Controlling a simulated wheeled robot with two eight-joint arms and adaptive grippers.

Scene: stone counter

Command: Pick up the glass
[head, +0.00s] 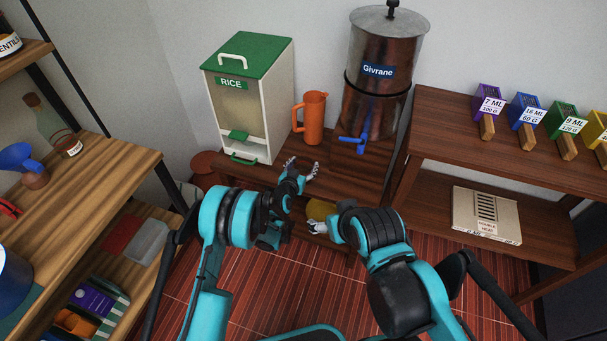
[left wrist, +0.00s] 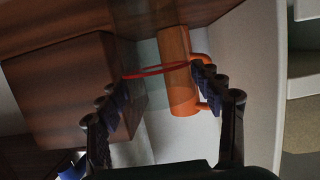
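A see-through glass with a red rim (left wrist: 150,72) shows in the left wrist view, between and beyond the fingers of my left gripper (left wrist: 165,92). I cannot make out the glass in the head view. My left gripper (head: 302,166) is open, its fingers spread toward the dark wooden bench below the orange pitcher (head: 314,120). No contact with the glass is clear. My right gripper (head: 318,228) is low in front of the bench, beside a mustard-yellow thing (head: 321,208). My right arm partly hides it, and I cannot tell whether it is held.
A rice dispenser (head: 227,110) stands left of the pitcher, and a metal Givrane tank (head: 376,95) with a blue tap stands right. A wooden shelf (head: 100,185) is at the left.

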